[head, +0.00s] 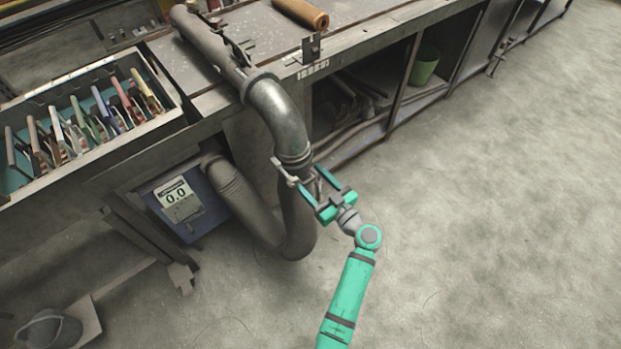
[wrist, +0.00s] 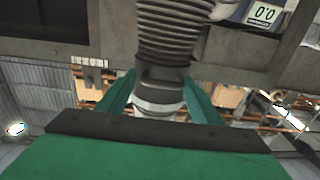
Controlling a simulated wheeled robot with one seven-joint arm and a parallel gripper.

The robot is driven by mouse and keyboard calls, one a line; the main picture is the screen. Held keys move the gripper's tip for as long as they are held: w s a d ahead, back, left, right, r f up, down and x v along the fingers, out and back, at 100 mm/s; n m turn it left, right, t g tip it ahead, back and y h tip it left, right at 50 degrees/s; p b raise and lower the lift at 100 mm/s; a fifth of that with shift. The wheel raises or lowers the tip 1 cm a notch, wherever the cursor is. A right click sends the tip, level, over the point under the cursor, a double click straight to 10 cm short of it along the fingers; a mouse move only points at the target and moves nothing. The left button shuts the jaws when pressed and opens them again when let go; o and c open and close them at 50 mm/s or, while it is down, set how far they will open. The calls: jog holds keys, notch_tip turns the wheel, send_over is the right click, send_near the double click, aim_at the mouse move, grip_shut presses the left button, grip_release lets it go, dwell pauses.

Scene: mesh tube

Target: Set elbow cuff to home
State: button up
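The elbow cuff (head: 293,158) is a grey ringed collar at the lower end of the metal elbow pipe (head: 278,112), with a small bracket or lever (head: 283,170) at its left side. My gripper (head: 310,175) is just below and right of the cuff, its two teal fingers spread apart. In the wrist view a dark and pale collar (wrist: 160,92) shows between the fingers of my gripper (wrist: 160,78), below a ribbed grey hose (wrist: 170,28). I cannot tell whether either finger touches it.
A ribbed hose (head: 240,200) loops beneath the bench beside a blue box (head: 188,205) reading 0.0. A tray (head: 165,112) of coloured-handled tools sits at left. A green bucket (head: 425,66) stands on the lower shelf. Open floor (head: 480,200) lies to the right.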

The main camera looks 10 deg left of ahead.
jog(key=v, duration=1)
jog(key=shift+s+d, duration=0.2)
jog(key=shift+d, duration=0.1)
jog(key=shift+s, duration=0.15)
jog(key=s+d+f+m+h, duration=0.3)
jog(key=s+f+m+h, duration=0.7)
jog(key=s+f, duration=0.6)
jog(key=s+d+r+t+h, duration=0.1)
jog(key=s+r+t+h, duration=0.3)
jog(key=s+r, duration=1.4)
notch_tip(320, 180, up, 4)
jog(key=shift+f, duration=0.1)
